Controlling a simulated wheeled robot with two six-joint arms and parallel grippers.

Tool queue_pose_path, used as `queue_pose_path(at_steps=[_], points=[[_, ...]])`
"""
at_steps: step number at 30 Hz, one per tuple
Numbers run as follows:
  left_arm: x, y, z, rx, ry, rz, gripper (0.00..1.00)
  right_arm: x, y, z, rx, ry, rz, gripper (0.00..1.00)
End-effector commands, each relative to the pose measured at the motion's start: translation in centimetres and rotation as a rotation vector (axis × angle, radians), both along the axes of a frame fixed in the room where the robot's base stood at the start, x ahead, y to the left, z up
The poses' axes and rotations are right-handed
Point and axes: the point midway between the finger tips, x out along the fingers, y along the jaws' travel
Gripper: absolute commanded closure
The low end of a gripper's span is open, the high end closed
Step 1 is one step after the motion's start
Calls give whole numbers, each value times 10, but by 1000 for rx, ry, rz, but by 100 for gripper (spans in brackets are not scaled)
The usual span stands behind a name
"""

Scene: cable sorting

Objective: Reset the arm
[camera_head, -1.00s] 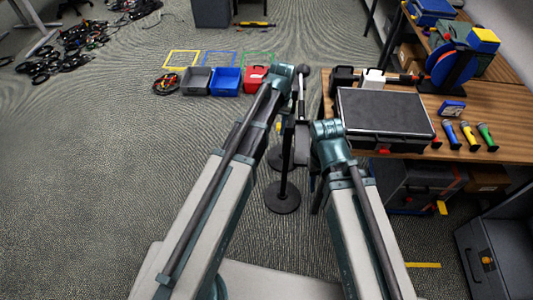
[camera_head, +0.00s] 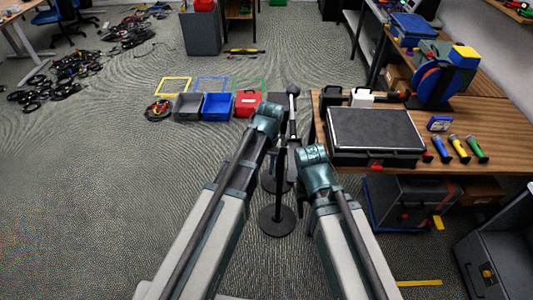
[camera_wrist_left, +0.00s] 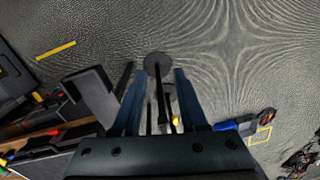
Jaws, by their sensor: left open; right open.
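My left gripper (camera_wrist_left: 157,76) shows in the left wrist view as two blue fingers held apart. It is open, with nothing clamped between the fingers. A black stand (camera_wrist_left: 156,62) with a round base and a thin pole lies below, seen through the gap. In the head view my left arm reaches in from the left and ends at a teal joint, with its gripper hidden. My right arm also ends at a teal joint near the table, and its gripper cannot be made out. The black stand's round base (camera_head: 277,221) lies on the floor between the arms.
A wooden table (camera_head: 510,160) on the right carries a black case (camera_head: 375,130) and screwdriver-like tools. Grey (camera_head: 187,106), blue (camera_head: 217,106) and red (camera_head: 247,103) bins stand on the floor ahead. A coiled cable (camera_head: 157,110) lies beside them.

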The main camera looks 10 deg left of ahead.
Motion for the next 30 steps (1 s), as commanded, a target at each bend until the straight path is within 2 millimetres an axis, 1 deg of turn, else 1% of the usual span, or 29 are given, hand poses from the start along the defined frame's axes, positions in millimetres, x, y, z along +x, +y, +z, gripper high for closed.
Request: queue_pose_path(at_steps=[1, 2, 3, 6, 9, 12, 15, 30], points=[[-16, -4, -10, 3, 2, -18, 57, 0, 0, -10, 0, 0, 1, 50], [-27, -7, -16, 4, 3, -34, 57, 0, 0, -16, 0, 0, 1, 50], [-44, -11, -25, 9, 5, -60, 57, 0, 0, -25, 0, 0, 1, 50], [-88, -21, -44, 19, 10, -127, 57, 0, 0, -45, -1, 0, 3, 50], [-120, -27, -57, 30, 15, -185, 57, 0, 0, -58, -1, 0, 4, 50], [-139, -29, -64, 37, 18, -220, 57, 0, 0, -64, -1, 0, 5, 50], [-143, -31, -64, 39, 20, -233, 57, 0, 0, -65, -1, 0, 5, 50], [-142, -31, -62, 39, 20, -233, 57, 0, 0, -63, -1, 0, 5, 50]])
